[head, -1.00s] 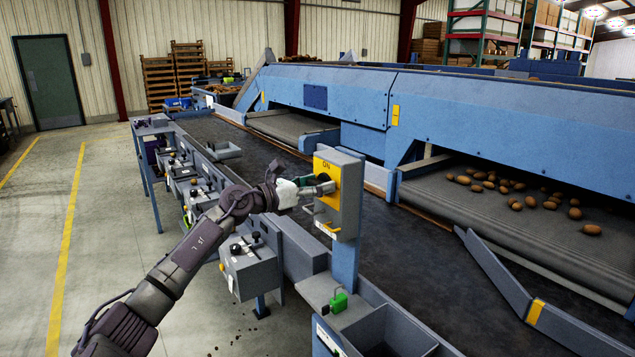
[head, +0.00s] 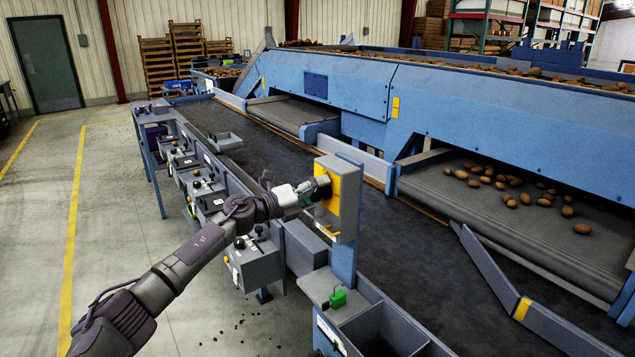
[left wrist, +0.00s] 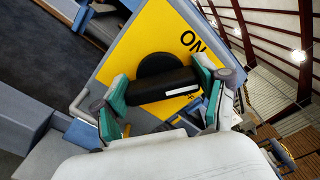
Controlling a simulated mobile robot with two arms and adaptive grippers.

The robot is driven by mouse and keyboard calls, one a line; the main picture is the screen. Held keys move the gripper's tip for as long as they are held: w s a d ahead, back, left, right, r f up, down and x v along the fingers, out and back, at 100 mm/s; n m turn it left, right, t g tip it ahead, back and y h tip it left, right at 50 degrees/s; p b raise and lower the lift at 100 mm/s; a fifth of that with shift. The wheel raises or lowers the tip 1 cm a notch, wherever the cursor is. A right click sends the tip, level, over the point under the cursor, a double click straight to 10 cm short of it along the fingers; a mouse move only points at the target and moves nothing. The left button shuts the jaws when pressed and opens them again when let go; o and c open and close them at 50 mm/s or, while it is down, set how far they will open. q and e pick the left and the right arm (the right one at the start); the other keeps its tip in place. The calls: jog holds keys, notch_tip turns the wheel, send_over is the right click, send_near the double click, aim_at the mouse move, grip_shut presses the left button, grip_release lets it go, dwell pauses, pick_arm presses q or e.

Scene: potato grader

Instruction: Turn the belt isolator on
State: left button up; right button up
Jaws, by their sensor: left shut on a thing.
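The belt isolator is a grey box (head: 351,197) with a yellow front panel (head: 332,212), on a blue post beside the conveyor. Its black rotary handle (head: 323,188) also shows in the left wrist view (left wrist: 150,90), with a white mark towards its right end. "ON" is printed near the panel's top; a partly hidden label ending in "F" lies near the marked end. My left gripper (head: 312,191), seen close in the left wrist view (left wrist: 160,92), is shut on the handle, one teal fingertip at each end. My right gripper is not in view.
A grey control box (head: 256,265) and a shelf with a green padlock-like item (head: 338,298) are below my left arm. The dark conveyor (head: 400,265) runs behind the isolator. Potatoes lie on the grey side belt (head: 450,208).

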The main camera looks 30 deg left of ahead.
pick_arm(q)
jog(key=n+p, duration=0.3)
jog(key=n, duration=0.1)
jog(key=shift+f+n+p, duration=0.1)
jog(key=shift+n+p, duration=0.4)
jog(key=shift+n, duration=0.8)
jog(key=o, duration=1.2)
jog(key=shift+a, duration=0.1)
jog(key=shift+c, duration=0.2)
jog(key=shift+s, duration=0.15)
jog(key=v, duration=1.1)
jog(key=shift+s+a, duration=0.15)
jog(key=shift+s, duration=0.25)
jog(key=shift+f, duration=0.15)
